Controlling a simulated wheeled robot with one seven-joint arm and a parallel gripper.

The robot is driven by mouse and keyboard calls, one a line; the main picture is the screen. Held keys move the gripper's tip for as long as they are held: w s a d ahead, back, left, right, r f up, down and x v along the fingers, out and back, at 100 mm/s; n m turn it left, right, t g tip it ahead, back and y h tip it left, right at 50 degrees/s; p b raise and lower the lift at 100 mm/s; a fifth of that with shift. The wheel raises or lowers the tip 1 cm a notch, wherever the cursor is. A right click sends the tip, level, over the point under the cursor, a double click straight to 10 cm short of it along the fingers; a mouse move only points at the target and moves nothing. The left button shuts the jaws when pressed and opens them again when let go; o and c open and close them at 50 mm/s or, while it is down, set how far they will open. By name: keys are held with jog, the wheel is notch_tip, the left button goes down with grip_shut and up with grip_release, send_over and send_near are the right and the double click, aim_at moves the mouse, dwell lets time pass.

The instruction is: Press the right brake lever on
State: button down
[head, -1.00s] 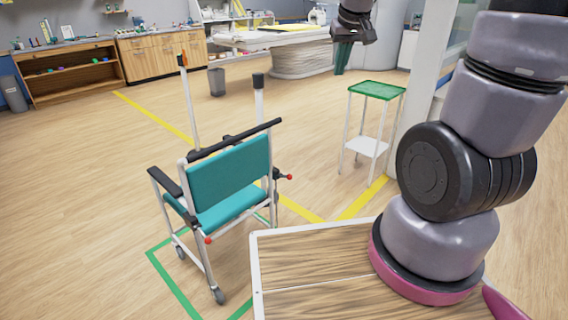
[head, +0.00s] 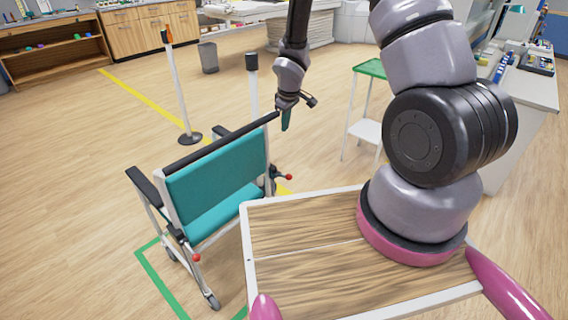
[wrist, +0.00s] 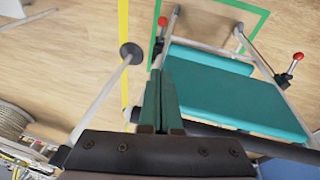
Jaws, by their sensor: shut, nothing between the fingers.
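A wheeled chair has a teal backrest (head: 215,172) and teal seat (head: 224,211). One brake lever with a red knob (head: 289,176) sticks out on the chair's right side in the head view. Another red-knobbed lever (head: 196,257) is at its lower left. Two red knobs also show in the wrist view, one (wrist: 163,21) just beyond my fingertips and one farther right (wrist: 298,56). My gripper (head: 286,125) is shut and empty, its teal fingers pointing down. In the head view it appears above the right-hand lever, apart from it. The fingers also show in the wrist view (wrist: 162,85).
Posts stand beyond the chair, one orange-topped (head: 178,90) and one black-topped (head: 252,85). A small stand with a green tray (head: 370,68) is to the right. A wooden-topped surface (head: 300,230) is in front. Open floor lies left of the chair.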

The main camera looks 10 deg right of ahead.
jog(key=shift+w+a+f, duration=0.2)
jog(key=shift+f, duration=0.3)
send_over(284, 176)
jog(key=s, duration=0.1)
notch_tip(284, 176, down, 22)
jog(key=shift+s+d+f, duration=0.1)
jog(key=shift+d+f, duration=0.15)
jog(key=shift+d, duration=0.05)
jog(key=shift+f, duration=0.1)
